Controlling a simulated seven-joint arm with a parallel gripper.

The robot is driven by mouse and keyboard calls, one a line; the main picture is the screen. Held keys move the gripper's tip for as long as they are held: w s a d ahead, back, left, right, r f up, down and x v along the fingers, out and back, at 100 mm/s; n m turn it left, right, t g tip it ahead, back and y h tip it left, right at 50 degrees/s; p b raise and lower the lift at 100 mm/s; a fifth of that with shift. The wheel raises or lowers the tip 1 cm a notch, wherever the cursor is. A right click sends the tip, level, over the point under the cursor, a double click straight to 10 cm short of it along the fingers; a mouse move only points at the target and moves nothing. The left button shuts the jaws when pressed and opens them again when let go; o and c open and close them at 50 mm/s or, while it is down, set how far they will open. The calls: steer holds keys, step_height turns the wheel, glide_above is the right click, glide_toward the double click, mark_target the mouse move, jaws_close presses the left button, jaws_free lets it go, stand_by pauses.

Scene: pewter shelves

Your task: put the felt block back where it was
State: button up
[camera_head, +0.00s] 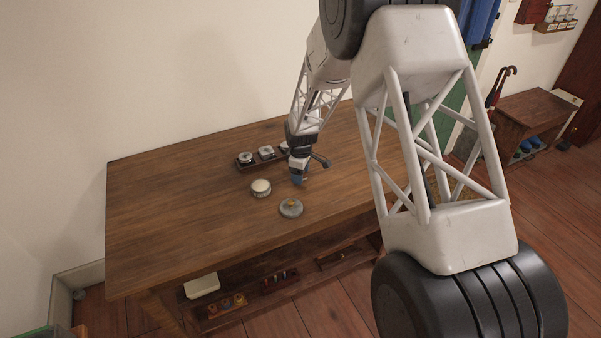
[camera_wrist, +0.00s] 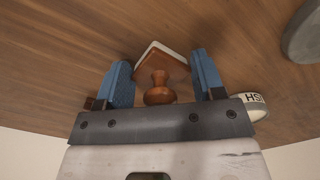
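In the wrist view, the felt block (camera_wrist: 168,62) is a wooden block with a pale felt layer along its edge and a round wooden knob (camera_wrist: 160,93) facing me. My gripper (camera_wrist: 163,75) is open, its blue fingers on either side of the block and knob. A gap shows between each finger and the knob. In the head view, my gripper (camera_head: 299,180) points down close over the table, behind the grey disc; I cannot make out the felt block there.
On the wooden table (camera_head: 170,215) stand a white round tin (camera_head: 261,188), a grey disc with a yellow centre (camera_head: 291,208) and a dark rack (camera_head: 243,165) with several tins. A tin lettered "HS" (camera_wrist: 255,106) is close beside one finger. The table's left half is clear.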

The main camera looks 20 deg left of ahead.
steer(key=o, duration=0.4)
step_height(320, 180, up, 12)
steer(key=shift+r, duration=0.15)
stand_by(0.7)
stand_by(0.3)
stand_by(0.5)
